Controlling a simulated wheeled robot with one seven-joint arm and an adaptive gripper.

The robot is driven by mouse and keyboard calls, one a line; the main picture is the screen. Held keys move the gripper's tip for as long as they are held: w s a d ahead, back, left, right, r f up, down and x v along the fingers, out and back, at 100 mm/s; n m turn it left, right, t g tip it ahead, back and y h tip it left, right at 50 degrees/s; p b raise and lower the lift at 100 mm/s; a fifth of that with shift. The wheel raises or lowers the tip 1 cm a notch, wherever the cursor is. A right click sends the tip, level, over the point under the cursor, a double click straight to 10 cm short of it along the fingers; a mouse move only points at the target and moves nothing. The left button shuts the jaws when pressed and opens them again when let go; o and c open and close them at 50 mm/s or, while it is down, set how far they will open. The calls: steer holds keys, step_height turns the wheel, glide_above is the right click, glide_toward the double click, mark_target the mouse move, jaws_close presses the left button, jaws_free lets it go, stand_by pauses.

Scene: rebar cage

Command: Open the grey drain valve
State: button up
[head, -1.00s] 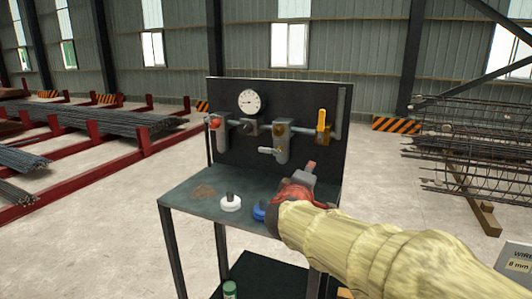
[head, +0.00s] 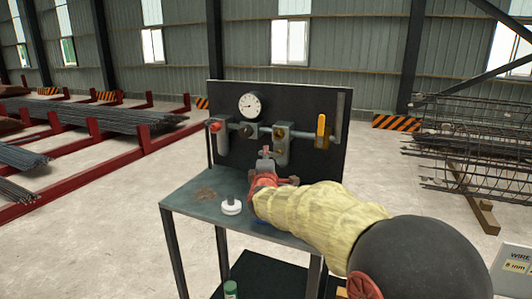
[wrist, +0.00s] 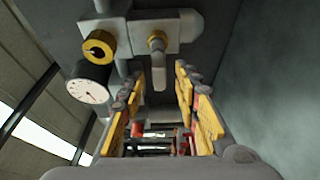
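The grey drain valve (head: 266,153) is low on the black panel, below the grey pipe; my gripper partly covers it in the head view. In the wrist view its grey lever (wrist: 158,72) hangs from a fitting with a yellowish centre. My gripper (head: 265,171) is just in front of and below the valve, above the bench. In the wrist view my gripper (wrist: 160,76) is open, one yellow-padded finger on each side of the lever. I cannot tell whether either finger touches it.
The panel (head: 228,97) carries a gauge (head: 250,105), a red knob (head: 215,126) and a yellow lever (head: 321,126). A white round part (head: 231,206) stands on the bench (head: 190,202). My arm hides the bench's right part.

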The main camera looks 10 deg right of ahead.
steer(key=shift+x, duration=0.8)
steer(key=shift+c, duration=1.2)
jaws_close()
